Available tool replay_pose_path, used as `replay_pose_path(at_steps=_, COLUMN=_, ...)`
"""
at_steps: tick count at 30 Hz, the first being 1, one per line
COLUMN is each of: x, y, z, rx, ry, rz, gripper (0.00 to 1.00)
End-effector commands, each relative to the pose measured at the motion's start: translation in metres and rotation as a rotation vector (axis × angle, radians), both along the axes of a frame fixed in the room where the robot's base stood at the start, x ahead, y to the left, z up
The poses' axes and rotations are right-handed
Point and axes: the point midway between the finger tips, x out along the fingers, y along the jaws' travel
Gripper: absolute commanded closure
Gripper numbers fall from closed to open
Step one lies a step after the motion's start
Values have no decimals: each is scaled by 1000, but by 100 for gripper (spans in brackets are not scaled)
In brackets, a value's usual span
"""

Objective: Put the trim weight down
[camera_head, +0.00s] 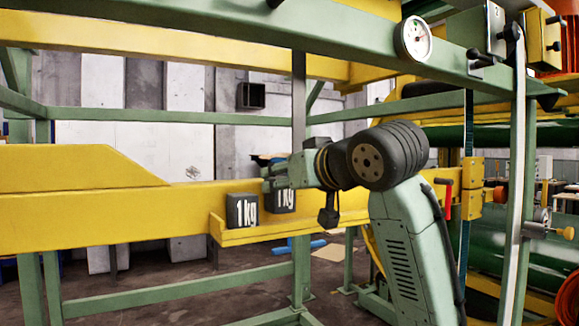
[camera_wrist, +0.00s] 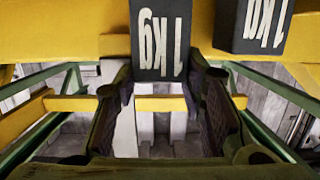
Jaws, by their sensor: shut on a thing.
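One dark 1 kg trim weight (camera_wrist: 160,40) sits between the fingertips of my gripper (camera_wrist: 165,78), which is shut on it. Its white lettering is upside down in the wrist view. In the head view this weight (camera_head: 284,203) hangs below my gripper (camera_head: 274,178), its top partly hidden by the fingers. It is over or just behind the yellow ledge; I cannot tell whether it touches. A second dark 1 kg weight (camera_head: 241,210) stands upright on the left end of the ledge (camera_head: 262,233). It also shows at the upper right of the wrist view (camera_wrist: 262,25).
A long yellow beam (camera_head: 80,200) runs behind the ledge. Green frame rails (camera_head: 180,296) cross below and above my arm. A round dial gauge (camera_head: 415,38) is on the upper rail.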

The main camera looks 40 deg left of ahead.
Motion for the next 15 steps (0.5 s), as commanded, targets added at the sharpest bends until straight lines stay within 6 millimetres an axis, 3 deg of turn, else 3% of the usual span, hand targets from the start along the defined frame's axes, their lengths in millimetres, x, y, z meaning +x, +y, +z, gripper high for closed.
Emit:
replay_pose_path(at_steps=6, x=0, y=-1, z=-17, rx=6, ry=-1, rz=-1, gripper=100)
replay_pose_path(at_steps=15, x=0, y=-1, z=-19, rx=6, ry=-3, rz=-1, gripper=100)
